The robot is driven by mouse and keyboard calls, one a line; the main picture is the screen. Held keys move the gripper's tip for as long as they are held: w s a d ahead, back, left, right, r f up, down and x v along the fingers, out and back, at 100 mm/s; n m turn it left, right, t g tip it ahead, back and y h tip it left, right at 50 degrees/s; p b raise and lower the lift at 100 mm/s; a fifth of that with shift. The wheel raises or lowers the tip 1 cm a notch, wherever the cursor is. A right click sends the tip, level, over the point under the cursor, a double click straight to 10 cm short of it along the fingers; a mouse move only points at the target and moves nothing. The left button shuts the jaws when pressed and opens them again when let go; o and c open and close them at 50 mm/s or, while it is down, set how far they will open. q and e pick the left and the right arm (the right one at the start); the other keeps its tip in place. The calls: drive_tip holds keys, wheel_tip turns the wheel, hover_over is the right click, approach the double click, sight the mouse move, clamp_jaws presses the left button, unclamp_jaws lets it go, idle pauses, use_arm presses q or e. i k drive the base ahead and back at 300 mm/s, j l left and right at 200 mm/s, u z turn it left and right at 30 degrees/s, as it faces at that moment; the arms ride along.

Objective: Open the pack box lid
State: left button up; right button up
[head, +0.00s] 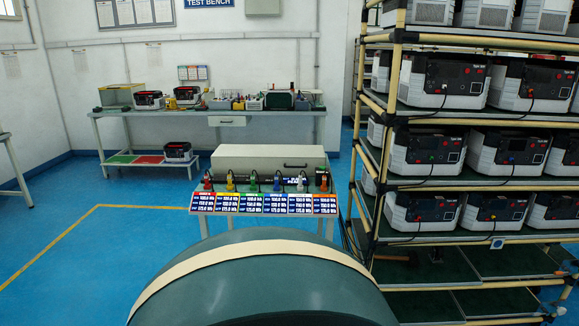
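Neither of my grippers is in view.
Colour-labelled cards (263,203) with coloured plugs above them stand before the beige box. A rack (440,183) of several black-and-white units fills the right. A test bench (160,113) stands along the back wall. Blue floor (110,230) is open at left.

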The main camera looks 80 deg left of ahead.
sight(291, 159)
drive_tip(key=u, duration=2.75)
drive_tip(key=i+z, duration=0.2)
drive_tip(key=i, duration=0.55)
